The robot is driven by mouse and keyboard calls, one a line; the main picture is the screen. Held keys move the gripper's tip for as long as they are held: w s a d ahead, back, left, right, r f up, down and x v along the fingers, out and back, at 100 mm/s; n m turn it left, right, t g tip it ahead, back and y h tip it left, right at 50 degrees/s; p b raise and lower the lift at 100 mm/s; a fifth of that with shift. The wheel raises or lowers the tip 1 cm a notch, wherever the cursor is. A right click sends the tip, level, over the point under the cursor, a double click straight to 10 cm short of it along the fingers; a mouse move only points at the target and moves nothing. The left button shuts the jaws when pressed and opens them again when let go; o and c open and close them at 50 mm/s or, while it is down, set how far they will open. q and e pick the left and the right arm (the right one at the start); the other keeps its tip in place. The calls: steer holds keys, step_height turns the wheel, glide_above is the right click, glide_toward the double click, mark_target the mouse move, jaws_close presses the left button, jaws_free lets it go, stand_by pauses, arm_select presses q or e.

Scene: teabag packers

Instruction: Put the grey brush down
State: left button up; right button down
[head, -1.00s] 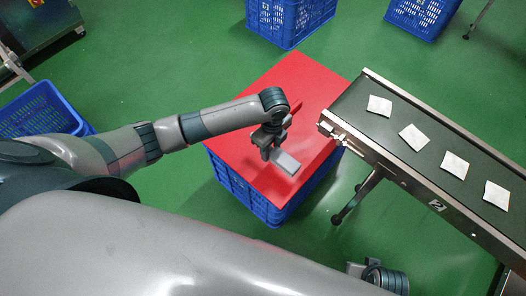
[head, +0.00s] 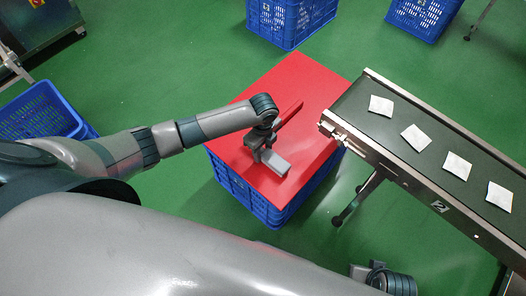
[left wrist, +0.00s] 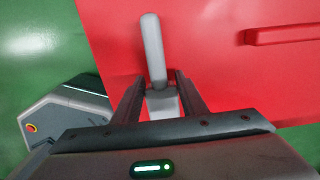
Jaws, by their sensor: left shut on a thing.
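The grey brush (head: 275,164) is over the front part of the red board (head: 250,96), tilted toward the lower right in the head view. My left gripper (head: 261,152) is shut on it. In the left wrist view the brush's long grey bar (left wrist: 153,48) points away between the two dark fingers (left wrist: 160,84). Part of the brush is hidden by the gripper. Whether it touches the board or hangs just above it, I cannot tell.
A raised red bar (head: 291,112) lies on the board beside the gripper. The board tops a blue crate (head: 240,192). A conveyor (head: 400,165) with several white teabags (head: 416,138) stands close at the right. Most of the board's far left part is clear.

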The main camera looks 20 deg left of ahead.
mark_target(263, 150)
arm_select(q)
steer(key=shift+f, duration=0.4)
arm_select(e)
steer(key=shift+r, duration=0.5)
steer(key=shift+s, duration=0.15)
arm_select(q)
steer(key=shift+f, duration=0.1)
arm_select(e)
steer(key=shift+f, duration=0.15)
arm_select(q)
steer(key=o, duration=1.3)
steer(key=shift+r, duration=0.45)
step_height(263, 150, up, 11)
steer(key=p, duration=0.1)
steer(key=shift+r+p, duration=0.2)
steer(key=shift+p, duration=0.15)
arm_select(e)
steer(key=x, duration=0.5)
steer(key=shift+s+d+f, duration=0.1)
steer(key=shift+s, duration=0.15)
